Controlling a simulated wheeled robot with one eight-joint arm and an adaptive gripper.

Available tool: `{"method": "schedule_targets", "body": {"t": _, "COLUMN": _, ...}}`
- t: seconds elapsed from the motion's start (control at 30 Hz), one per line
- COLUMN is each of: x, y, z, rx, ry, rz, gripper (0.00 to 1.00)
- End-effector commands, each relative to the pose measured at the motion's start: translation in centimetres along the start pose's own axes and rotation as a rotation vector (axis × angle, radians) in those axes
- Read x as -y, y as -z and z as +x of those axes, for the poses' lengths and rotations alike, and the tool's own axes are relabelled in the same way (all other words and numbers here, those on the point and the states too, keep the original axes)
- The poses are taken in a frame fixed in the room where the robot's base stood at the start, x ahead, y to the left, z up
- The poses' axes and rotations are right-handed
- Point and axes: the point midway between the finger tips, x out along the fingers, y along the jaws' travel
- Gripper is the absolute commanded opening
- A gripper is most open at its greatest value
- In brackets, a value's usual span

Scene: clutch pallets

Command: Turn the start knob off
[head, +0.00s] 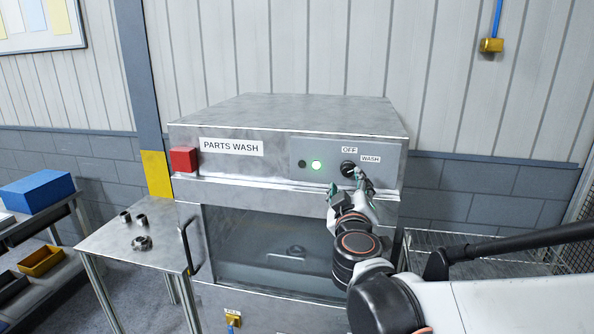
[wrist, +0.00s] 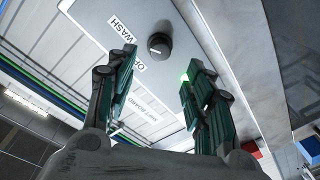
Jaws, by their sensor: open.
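The start knob (head: 347,168) is a round black knob on the grey panel of the parts washer, with an OFF label (head: 349,150) above it and a WASH label (head: 370,159) to its upper right. In the wrist view the knob (wrist: 159,46) shows a short white mark; I cannot tell surely which label it points to. A green lamp (head: 316,166) left of the knob is lit. My gripper (wrist: 160,62) is open, its green-padded fingers on either side of the knob's line, apparently short of it and empty. In the head view my gripper (head: 359,182) partly covers the panel's lower right.
A red box (head: 184,159) sits on the washer's front left. A dark lamp (head: 301,164) is beside the green one. The washer door (head: 260,245) is below, with a handle (head: 187,245). A metal side table (head: 130,240) with several metal parts stands left.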

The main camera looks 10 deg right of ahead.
Motion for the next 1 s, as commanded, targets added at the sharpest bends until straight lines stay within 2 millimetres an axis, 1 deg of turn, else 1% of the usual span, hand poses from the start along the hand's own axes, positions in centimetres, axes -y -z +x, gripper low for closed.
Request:
{"method": "schedule_targets", "body": {"t": 0.03, "x": 0.0, "y": 0.0, "z": 1.2, "rx": 0.002, "ry": -0.002, "rz": 0.0, "gripper": 0.48}}
{"method": "schedule_targets", "body": {"t": 0.2, "x": 0.0, "y": 0.0, "z": 4.3, "rx": 0.002, "ry": -0.002, "rz": 0.0, "gripper": 0.48}}
{"method": "schedule_targets", "body": {"t": 0.4, "x": 0.0, "y": 0.0, "z": 7.0, "rx": 0.001, "ry": -0.001, "rz": 0.0, "gripper": 0.48}}
{"method": "schedule_targets", "body": {"t": 0.6, "x": 0.0, "y": 0.0, "z": 8.0, "rx": 0.001, "ry": 0.0, "rz": 0.0, "gripper": 0.48}}
{"method": "schedule_targets", "body": {"t": 0.87, "x": 0.0, "y": 0.0, "z": 8.1, "rx": 0.001, "ry": 0.0, "rz": 0.0, "gripper": 0.48}}
{"method": "schedule_targets", "body": {"t": 0.9, "x": 0.0, "y": 0.0, "z": 8.1, "rx": 0.001, "ry": 0.0, "rz": 0.0, "gripper": 0.39}}
{"method": "schedule_targets", "body": {"t": 0.97, "x": 0.0, "y": 0.0, "z": 8.1, "rx": 0.001, "ry": 0.0, "rz": 0.0, "gripper": 0.25}}
{"method": "schedule_targets", "body": {"t": 1.0, "x": 0.0, "y": 0.0, "z": 8.1, "rx": 0.001, "ry": 0.0, "rz": 0.0, "gripper": 0.16}}
